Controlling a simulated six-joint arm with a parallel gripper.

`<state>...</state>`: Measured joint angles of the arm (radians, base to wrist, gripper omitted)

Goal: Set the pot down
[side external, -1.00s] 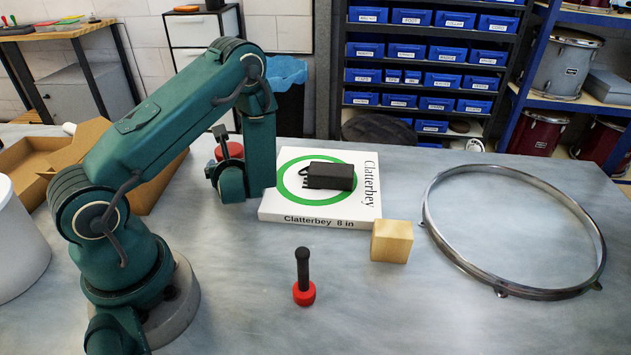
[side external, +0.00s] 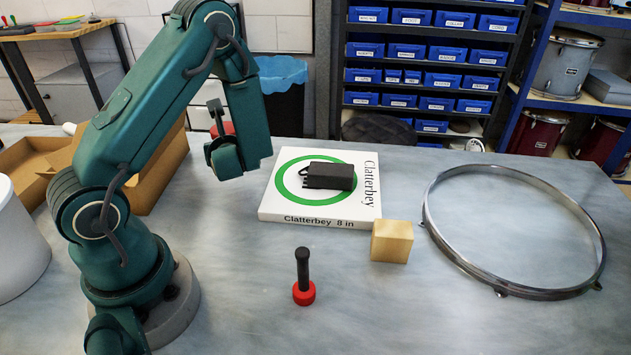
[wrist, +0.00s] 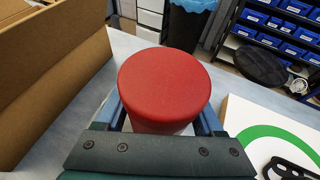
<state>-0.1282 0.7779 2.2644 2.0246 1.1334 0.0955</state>
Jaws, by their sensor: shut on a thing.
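The pot (wrist: 164,80) is round, with a flat red top, and fills the middle of the wrist view. My gripper (wrist: 163,118) is shut on it, with a blue finger on either side. In the side external view only a small red part of the pot (side external: 228,127) shows behind my gripper (side external: 216,140). The pot appears to be held up above the bench, behind and left of the white box. Its lower part is mostly hidden.
An open cardboard box (side external: 160,165) stands close on the left. A white Clatterbey box (side external: 275,208) carrying a black device (side external: 330,176) lies to the right. A wooden block (side external: 391,241), a red-based black-handled tool (side external: 304,280) and a metal hoop (side external: 431,225) are also on the bench.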

